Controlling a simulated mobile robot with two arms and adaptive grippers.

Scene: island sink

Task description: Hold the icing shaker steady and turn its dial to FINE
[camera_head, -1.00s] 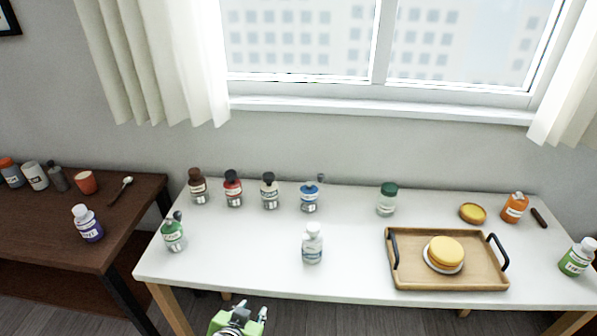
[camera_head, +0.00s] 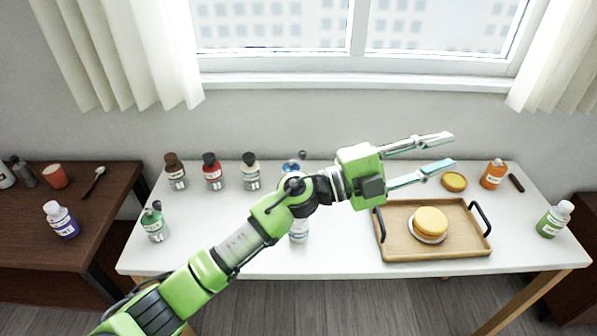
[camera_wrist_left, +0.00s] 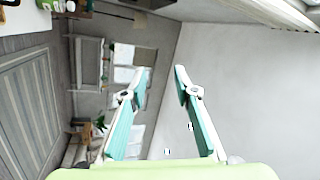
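I cannot read which bottle is the icing shaker. A white-capped white bottle (camera_head: 299,236) stands at the front middle of the white table, its upper part hidden behind my left arm. A green-capped jar at the back is hidden behind my left gripper. My left gripper (camera_head: 450,152) reaches right across the head view, above the table, with its fingers spread and empty. In the left wrist view the same gripper (camera_wrist_left: 160,72) has nothing between its fingers, only the room beyond. My right gripper is not in view.
The white table holds brown (camera_head: 176,172), red (camera_head: 213,172), black-capped (camera_head: 250,172) and blue (camera_head: 291,168) bottles, mostly along the back. A green bottle (camera_head: 154,225) is at left. A wooden tray (camera_head: 398,247) with a yellow stack (camera_head: 430,221), an orange bottle (camera_head: 494,175) and a green-labelled bottle (camera_head: 554,219) are at right.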

